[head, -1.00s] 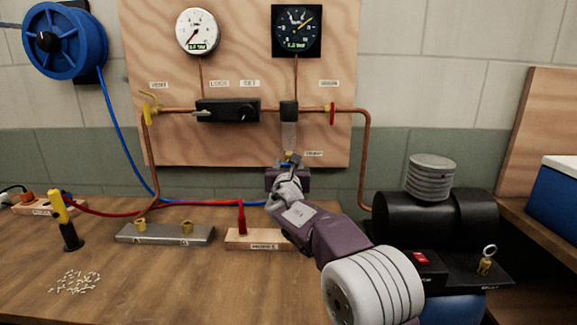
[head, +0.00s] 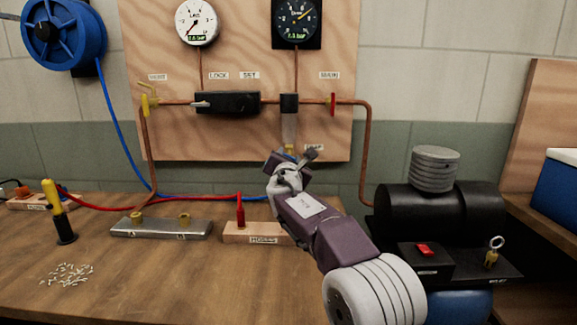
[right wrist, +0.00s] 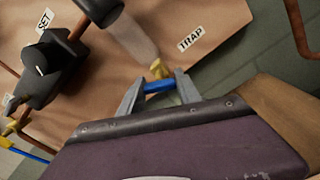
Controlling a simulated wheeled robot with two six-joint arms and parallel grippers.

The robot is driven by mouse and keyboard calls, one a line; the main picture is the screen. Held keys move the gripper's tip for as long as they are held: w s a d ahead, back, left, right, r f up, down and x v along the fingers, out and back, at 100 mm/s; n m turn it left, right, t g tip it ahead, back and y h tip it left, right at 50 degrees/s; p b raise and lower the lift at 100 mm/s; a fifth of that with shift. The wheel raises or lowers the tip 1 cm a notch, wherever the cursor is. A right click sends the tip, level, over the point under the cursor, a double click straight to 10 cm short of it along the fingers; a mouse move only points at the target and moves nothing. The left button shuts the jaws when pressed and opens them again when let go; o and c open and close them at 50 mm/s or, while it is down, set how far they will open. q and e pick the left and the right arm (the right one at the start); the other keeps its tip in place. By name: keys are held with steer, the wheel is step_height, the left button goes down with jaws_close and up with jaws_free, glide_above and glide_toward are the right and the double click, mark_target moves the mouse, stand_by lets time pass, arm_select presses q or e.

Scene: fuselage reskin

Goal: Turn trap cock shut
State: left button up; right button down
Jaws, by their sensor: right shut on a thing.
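The trap is a clear bowl (head: 289,128) under a dark block on the copper pipe, also in the right wrist view (right wrist: 133,38). A brass fitting (right wrist: 160,69) sits at its lower end, with the blue trap cock handle (right wrist: 158,86) just below. My right gripper (right wrist: 160,88) is shut on the blue handle, one finger at each end. In the head view the right gripper (head: 291,160) is tilted under the bowl and mostly hides the cock. The label TRAP (right wrist: 190,39) is beside it. My left gripper is not in view.
The plywood board (head: 220,140) carries two gauges, a black regulator (head: 227,103), a yellow valve handle (head: 148,101) and a red one (head: 333,104). A black compressor (head: 440,212) stands right of my arm. Below lie a metal block (head: 160,229) and a wooden holder (head: 255,234).

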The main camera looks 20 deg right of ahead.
steer(key=m+b, duration=0.3)
steer(key=m, duration=0.3)
steer(key=shift+f, duration=0.15)
steer(key=m+b, duration=0.2)
steer(key=m, duration=0.4)
steer(key=shift+b, duration=0.4)
steer(key=shift+m, duration=0.3)
steer(key=c, duration=0.8)
jaws_free()
steer(key=shift+c, duration=0.2)
